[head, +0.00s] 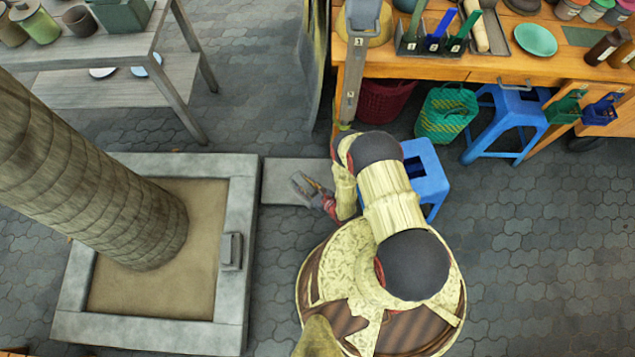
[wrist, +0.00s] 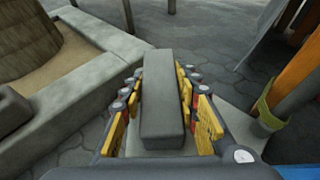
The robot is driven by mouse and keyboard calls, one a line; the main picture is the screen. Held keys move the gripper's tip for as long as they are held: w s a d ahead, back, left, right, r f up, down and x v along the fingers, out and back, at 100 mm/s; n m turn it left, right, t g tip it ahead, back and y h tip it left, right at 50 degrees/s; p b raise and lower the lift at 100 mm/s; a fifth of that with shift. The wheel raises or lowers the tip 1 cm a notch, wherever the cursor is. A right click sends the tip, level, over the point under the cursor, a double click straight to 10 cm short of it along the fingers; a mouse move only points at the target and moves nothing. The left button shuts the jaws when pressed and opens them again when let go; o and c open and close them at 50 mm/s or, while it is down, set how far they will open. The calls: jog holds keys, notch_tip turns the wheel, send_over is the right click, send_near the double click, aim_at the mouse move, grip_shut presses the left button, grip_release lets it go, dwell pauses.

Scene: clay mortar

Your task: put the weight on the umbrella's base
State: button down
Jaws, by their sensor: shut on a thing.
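The weight, a dark grey oblong block (wrist: 163,95), is held lengthwise between the yellow-padded fingers of my gripper (wrist: 163,105). In the head view my gripper (head: 312,187) is low, over a flat grey slab that looks like the umbrella's base (head: 280,185). The block appears above the slab; I cannot tell whether it touches. A grey pole (head: 352,95) with an olive band at its foot rises by the slab's right end, and the band shows in the wrist view (wrist: 268,112). My arm hides the slab's right part.
A stone-edged planter (head: 245,190) with a trunk (head: 100,190) adjoins the slab on the left. Another grey block (head: 231,250) lies on its rim. A blue stool (head: 428,180) stands right of my arm. An orange workbench (head: 480,68) and a grey table (head: 110,50) stand behind.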

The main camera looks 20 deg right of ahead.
jog(key=shift+s+a+f, duration=0.1)
jog(key=shift+s+f, duration=0.15)
jog(key=shift+f, duration=0.2)
jog(key=w+d+f+b, duration=0.8)
jog(key=w+d+f, duration=0.1)
jog(key=f, duration=0.4)
jog(key=shift+w+d, duration=0.2)
jog(key=shift+w, duration=0.45)
jog(key=c, duration=1.3)
grip_release()
jog(key=shift+s+f, duration=0.2)
jog(key=shift+s, duration=0.1)
jog(key=shift+c, duration=0.2)
jog(key=shift+r, duration=0.1)
